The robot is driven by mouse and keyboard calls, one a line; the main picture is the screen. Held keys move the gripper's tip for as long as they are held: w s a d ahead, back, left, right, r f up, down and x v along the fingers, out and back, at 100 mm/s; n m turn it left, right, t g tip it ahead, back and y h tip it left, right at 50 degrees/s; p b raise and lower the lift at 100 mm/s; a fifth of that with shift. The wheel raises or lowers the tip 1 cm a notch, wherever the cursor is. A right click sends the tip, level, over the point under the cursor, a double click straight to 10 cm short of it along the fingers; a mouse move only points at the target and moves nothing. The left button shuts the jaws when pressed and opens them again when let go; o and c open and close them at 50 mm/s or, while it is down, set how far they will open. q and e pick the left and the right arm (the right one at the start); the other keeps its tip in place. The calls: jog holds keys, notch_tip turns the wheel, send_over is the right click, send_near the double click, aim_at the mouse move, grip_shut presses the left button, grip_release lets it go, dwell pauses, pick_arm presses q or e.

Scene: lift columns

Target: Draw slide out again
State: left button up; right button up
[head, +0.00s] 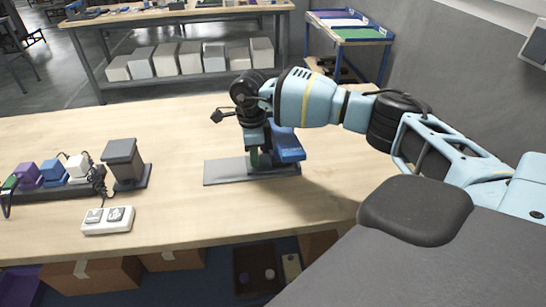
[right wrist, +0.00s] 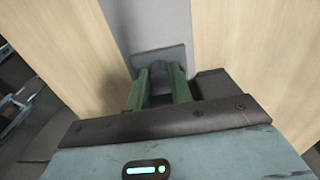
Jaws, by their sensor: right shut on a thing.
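My right gripper (head: 260,158) points down over a flat grey base plate (head: 224,173) on the wooden table. In the right wrist view its two green fingers (right wrist: 159,80) are shut on a small rounded grey piece, which I take for the slide's grip (right wrist: 160,66). A grey plate-like part (right wrist: 174,52) shows right behind that piece. The gripper and wrist hide most of the slide in the head view, so how far it is out cannot be told. My left gripper is not in view.
At the left stand a grey column (head: 121,152) on a dark plate, a rail with purple, blue (head: 53,171) and white blocks, and a white two-button box (head: 108,219). The table (head: 190,225) is clear in front of the base plate. A back bench (head: 180,13) stands beyond.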

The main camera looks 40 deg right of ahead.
jog(key=shift+w+a, duration=0.4)
jog(key=shift+a, duration=0.3)
jog(key=shift+w+a+b, duration=0.25)
jog(key=shift+w+a, duration=0.25)
jog(key=shift+a, duration=0.3)
jog(key=shift+w+a+b, duration=0.25)
jog(key=shift+w+a, duration=0.25)
jog(key=shift+a, duration=0.3)
jog(key=shift+w+a+b, duration=0.2)
jog(key=shift+w+a, duration=0.2)
jog(key=shift+a, duration=0.25)
jog(key=shift+w+a+b, duration=0.15)
jog(key=shift+w+a, duration=0.25)
jog(key=shift+a, duration=0.25)
jog(key=shift+w+a+b, duration=0.3)
jog(key=shift+w+a, duration=0.15)
jog(key=shift+a, duration=0.3)
jog(key=o, duration=0.8)
jog(key=shift+c, duration=0.2)
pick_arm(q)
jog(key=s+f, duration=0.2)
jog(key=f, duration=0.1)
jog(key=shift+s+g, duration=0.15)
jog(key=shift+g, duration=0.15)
pick_arm(e)
jog(key=shift+r, duration=0.1)
